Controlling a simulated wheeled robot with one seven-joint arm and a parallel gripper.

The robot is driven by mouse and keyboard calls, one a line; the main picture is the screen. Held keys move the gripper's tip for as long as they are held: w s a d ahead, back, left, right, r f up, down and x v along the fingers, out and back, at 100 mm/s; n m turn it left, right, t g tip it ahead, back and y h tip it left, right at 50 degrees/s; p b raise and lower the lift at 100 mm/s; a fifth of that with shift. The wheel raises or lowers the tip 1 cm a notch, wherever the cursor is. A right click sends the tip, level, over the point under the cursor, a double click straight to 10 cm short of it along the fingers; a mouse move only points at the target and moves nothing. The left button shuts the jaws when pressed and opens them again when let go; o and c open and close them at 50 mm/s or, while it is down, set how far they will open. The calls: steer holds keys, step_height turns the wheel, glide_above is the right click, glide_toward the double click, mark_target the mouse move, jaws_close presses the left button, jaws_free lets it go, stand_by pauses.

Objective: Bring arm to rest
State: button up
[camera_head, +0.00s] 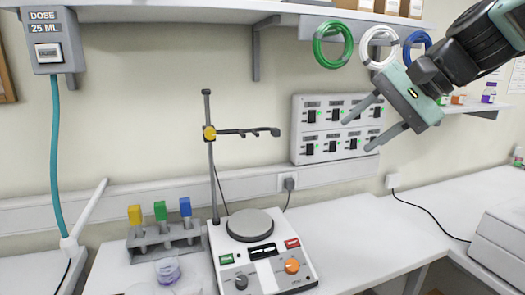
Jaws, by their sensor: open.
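My gripper (367,130) is at the upper right in the head view, held in the air above the bench. Its two grey fingers point down and left and are spread apart, with nothing between them. The gripper is in front of the wall and the right side of the grey switch panel (314,119), and it is well above the bench top. My dark arm comes in from the top right corner.
A hotplate stirrer (250,224) with a rod and clamp (250,132) stands below left of my gripper. A rack (163,238) with coloured-top items and a beaker (168,270) are farther left. Coloured hose coils (333,28) hang behind. The bench (365,225) right of the stirrer is clear.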

steer(key=s+a+f+n+g+h, duration=0.2)
steer(key=s+f+n, duration=0.5)
steer(key=s+f, duration=0.5)
steer(key=s+a+f+n+g+h+b, duration=0.1)
steer(key=s+a+f+n+g+h, duration=0.1)
steer(key=s+f+n+h, duration=0.2)
steer(key=s+f+n, duration=0.3)
steer(key=s+f, duration=0.4)
steer(key=s, duration=0.1)
steer(key=shift+a+f+h, duration=0.2)
steer(key=shift+f+h, duration=0.15)
steer(key=shift+h, duration=0.05)
steer(key=shift+w, duration=0.1)
stand_by(0.5)
